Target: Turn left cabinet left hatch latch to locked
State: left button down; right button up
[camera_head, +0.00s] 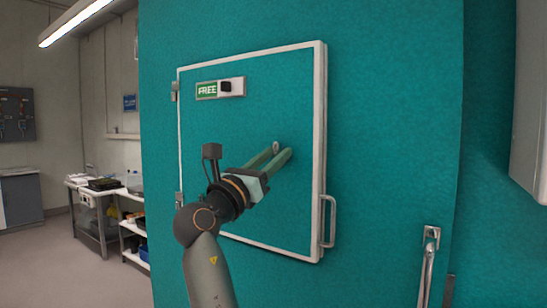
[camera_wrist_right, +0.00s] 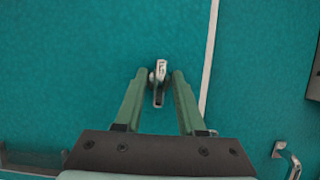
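The white-framed hatch (camera_head: 245,215) is closed in the teal cabinet wall. A small silver latch (camera_head: 276,146) sits on the hatch panel right of its middle, mostly hidden by my gripper in the head view. It shows better in the right wrist view (camera_wrist_right: 160,69), with its lever lying up and down in the picture. My right gripper (camera_head: 279,152) reaches the latch from the lower left. Its green fingers are apart, one on each side of the latch, with visible gaps in the wrist view. My left gripper is not in view.
A vertical pull handle (camera_head: 331,222) sticks out at the hatch's lower right edge. A metal lever handle (camera_head: 428,260) hangs farther right on the cabinet. A white bench (camera_head: 75,184) with trays stands at the far left, beside open floor. A pale box (camera_head: 530,100) juts in at right.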

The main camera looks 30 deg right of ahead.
grip_shut()
jog(key=shift+m, duration=0.4)
jog(key=m+g+p, duration=0.1)
jog(key=m+g, duration=0.1)
jog(key=m, duration=0.1)
jog(key=m+g+p, duration=0.1)
jog(key=m, duration=0.2)
jog(key=shift+r+m+g+h, duration=0.15)
jog(key=shift+m+g+h, duration=0.15)
jog(key=shift+g+h, duration=0.1)
jog(key=m+g+p, duration=0.1)
jog(key=m, duration=0.2)
jog(key=m+g+p, duration=0.1)
jog(key=m, duration=0.2)
jog(key=shift+g+y, duration=0.3)
jog(key=shift+g, duration=0.1)
jog(key=m+p, duration=0.1)
jog(key=m, duration=0.1)
jog(key=m+g+y+p, duration=0.1)
jog(key=m+p, duration=0.1)
jog(key=m, duration=0.1)
jog(key=shift+y, duration=0.3)
jog(key=shift+m+g+y+p, duration=0.4)
jog(key=shift+m+y+p, duration=0.35)
jog(key=shift+m, duration=1.15)
